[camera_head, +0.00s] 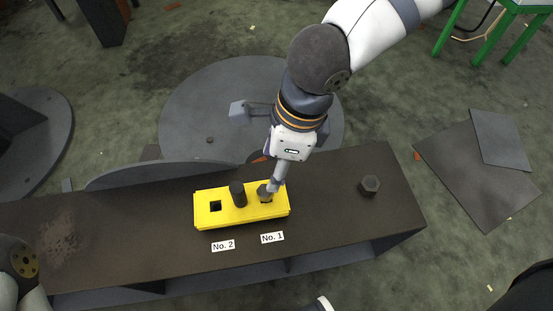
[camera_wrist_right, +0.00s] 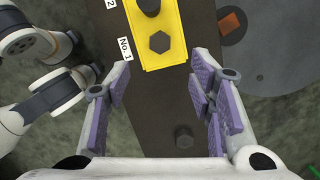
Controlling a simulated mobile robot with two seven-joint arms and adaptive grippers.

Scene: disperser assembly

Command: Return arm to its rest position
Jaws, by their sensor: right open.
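My right gripper (camera_head: 276,184) is above the right end of the yellow block (camera_head: 206,218), and a fingertip overlaps the bolt near label No. 1 in the head view. In the right wrist view the right gripper (camera_wrist_right: 160,88) is open, with nothing between its purple pads. The dark hex bolt (camera_wrist_right: 159,42) stands in the block, ahead of the fingertips and apart from them. A second dark bolt (camera_head: 238,194) stands in the middle of the block. The block's left square hole (camera_head: 215,206) is empty. My left arm shows at the lower left; its gripper is not visible.
The block sits on a long dark table (camera_head: 330,215). A loose dark hex part (camera_head: 370,185) lies on the table to the right, also visible in the wrist view (camera_wrist_right: 184,137). Labels No. 2 (camera_head: 223,245) and No. 1 (camera_head: 272,238) lie in front of the block.

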